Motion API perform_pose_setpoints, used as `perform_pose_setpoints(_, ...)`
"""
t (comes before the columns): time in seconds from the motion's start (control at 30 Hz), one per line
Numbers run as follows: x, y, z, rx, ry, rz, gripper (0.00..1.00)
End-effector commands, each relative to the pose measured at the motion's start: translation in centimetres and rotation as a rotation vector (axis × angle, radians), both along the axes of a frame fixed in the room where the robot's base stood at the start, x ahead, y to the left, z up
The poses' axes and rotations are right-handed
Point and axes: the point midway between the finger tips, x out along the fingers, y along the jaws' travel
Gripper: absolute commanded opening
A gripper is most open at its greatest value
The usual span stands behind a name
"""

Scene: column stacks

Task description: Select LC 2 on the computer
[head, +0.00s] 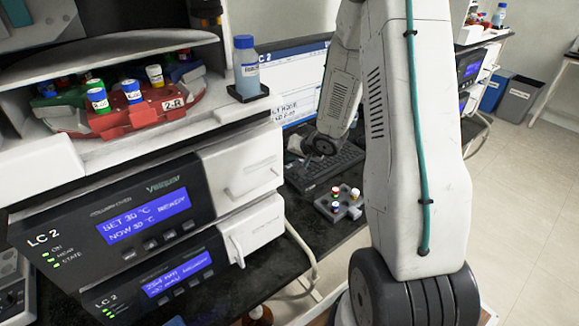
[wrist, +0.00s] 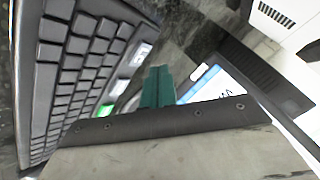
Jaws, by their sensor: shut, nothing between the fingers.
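The computer monitor (head: 285,72) stands behind the column stack, with "LC 2" at the top left of its screen and lines of text below. My arm covers its right part. The dark keyboard (head: 335,168) lies on the bench in front of it. In the wrist view the keyboard (wrist: 75,70) fills the left side, with a green key (wrist: 104,109) and pale labelled keys (wrist: 141,53) along its near edge. My gripper (wrist: 158,72) is shut and empty, its green fingers together beside these keys. Whether the fingertips touch anything I cannot tell.
The LC 2 oven (head: 120,215) and a red vial carousel (head: 150,112) stand at the left. A blue-capped bottle (head: 246,70) sits on the stack. A grey vial rack (head: 340,208) is on the bench in front of the keyboard.

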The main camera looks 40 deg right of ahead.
Motion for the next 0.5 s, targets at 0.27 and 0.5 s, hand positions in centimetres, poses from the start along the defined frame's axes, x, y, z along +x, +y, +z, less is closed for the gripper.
perform_pose_setpoints(0.27,0.0,0.0,3.0,-0.003,-0.003,0.001,0.0)
perform_pose_setpoints(0.5,0.0,0.0,4.2,-0.001,-0.002,0.0,0.0)
